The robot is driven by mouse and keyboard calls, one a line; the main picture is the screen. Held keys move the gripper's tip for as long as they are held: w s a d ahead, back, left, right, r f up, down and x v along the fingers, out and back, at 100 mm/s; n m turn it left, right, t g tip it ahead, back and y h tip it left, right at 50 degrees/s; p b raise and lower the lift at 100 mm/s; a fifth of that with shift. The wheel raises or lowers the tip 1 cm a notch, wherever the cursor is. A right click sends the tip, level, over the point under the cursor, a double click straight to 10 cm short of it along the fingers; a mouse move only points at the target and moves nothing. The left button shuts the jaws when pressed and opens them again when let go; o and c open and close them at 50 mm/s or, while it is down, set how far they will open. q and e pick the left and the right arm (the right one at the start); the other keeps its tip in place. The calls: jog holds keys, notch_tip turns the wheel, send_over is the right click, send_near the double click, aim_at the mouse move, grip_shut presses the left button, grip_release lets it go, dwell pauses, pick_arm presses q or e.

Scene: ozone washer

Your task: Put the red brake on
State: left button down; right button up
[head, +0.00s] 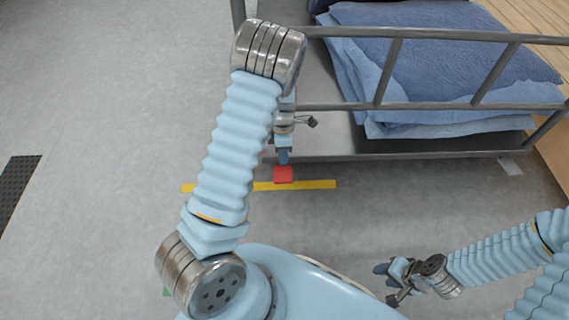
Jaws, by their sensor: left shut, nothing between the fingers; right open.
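The red brake (283,174) is a small red pedal low at the near edge of a grey metal cart (400,156), just above a yellow floor strip. My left gripper (283,157) points down directly over the red brake, its fingers shut and empty. From this angle I cannot tell whether the fingertips touch the pedal. My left arm covers part of the area to the left of the brake. My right gripper (384,280) is open and empty at the lower right, away from the cart.
The cart has metal rails (430,106) and carries folded blue bedding (430,60). The yellow strip (318,185) lies on the grey floor. A dark mat (17,180) is at the left edge.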

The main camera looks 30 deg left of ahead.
aim_at(284, 182)
pick_arm(q)
jog(key=f, duration=0.3)
jog(key=s+f+b, duration=0.1)
jog(key=f, duration=0.1)
jog(key=d+f, duration=0.1)
jog(key=f, duration=0.2)
jog(key=shift+s+f+b, duration=0.25)
jog(key=shift+f+b, duration=0.05)
jog(key=shift+b, duration=0.05)
pick_arm(e)
jog(key=shift+x, duration=0.95)
jog(key=shift+s+d, duration=0.1)
jog(key=shift+d, duration=0.05)
pick_arm(q)
jog(key=f, duration=0.1)
jog(key=s+f+b, duration=0.1)
jog(key=f, duration=0.3)
jog(key=shift+s+d+f, duration=0.2)
jog(key=shift+d+f, duration=0.05)
jog(key=shift+d, duration=0.1)
pick_arm(e)
jog(key=shift+f, duration=0.7)
pick_arm(q)
jog(key=shift+r, duration=0.1)
